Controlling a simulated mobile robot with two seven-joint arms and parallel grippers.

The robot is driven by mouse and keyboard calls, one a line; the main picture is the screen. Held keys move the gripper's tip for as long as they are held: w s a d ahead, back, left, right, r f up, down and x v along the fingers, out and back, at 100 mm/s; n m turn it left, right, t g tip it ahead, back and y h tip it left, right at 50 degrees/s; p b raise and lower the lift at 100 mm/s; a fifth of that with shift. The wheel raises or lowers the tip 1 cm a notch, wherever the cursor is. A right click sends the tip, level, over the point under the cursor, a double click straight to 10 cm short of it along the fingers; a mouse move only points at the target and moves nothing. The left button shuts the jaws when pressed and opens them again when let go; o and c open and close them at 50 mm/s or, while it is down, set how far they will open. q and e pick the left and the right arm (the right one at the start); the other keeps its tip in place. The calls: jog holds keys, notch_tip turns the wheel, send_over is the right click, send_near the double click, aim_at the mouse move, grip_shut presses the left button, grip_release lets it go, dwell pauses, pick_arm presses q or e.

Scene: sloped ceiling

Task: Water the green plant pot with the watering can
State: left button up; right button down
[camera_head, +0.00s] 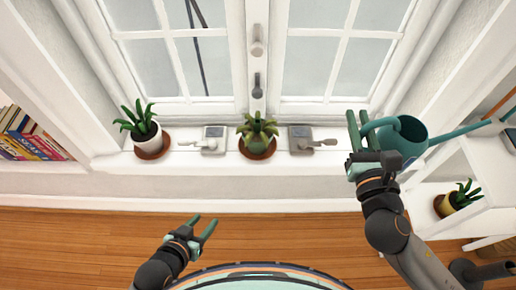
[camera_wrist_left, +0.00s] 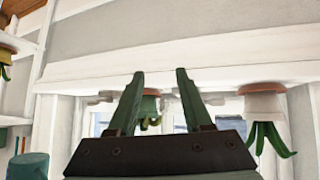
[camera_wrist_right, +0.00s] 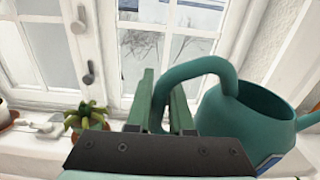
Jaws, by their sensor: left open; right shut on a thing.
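The teal watering can (camera_head: 404,137) is at the right end of the windowsill, its spout pointing right in the head view. My right gripper (camera_head: 358,128) is shut on the can's handle; the handle between the fingers also shows in the right wrist view (camera_wrist_right: 165,92). Whether the can touches the sill is unclear. The green plant pot (camera_head: 257,146) with a spiky plant stands on a brown saucer at the middle of the sill, left of the can; it also shows in the right wrist view (camera_wrist_right: 88,118). My left gripper (camera_head: 204,222) is open and empty, over the floor before the sill.
A white pot (camera_head: 147,136) with a plant stands left on the sill. Two window latches (camera_head: 213,140) (camera_head: 302,139) flank the green pot. A shelf (camera_head: 440,165) at right holds another potted plant (camera_head: 458,199). Books (camera_head: 32,140) stand far left.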

notch_tip(320, 180, down, 2)
jog(key=shift+f+b, duration=0.1)
jog(key=shift+b, duration=0.5)
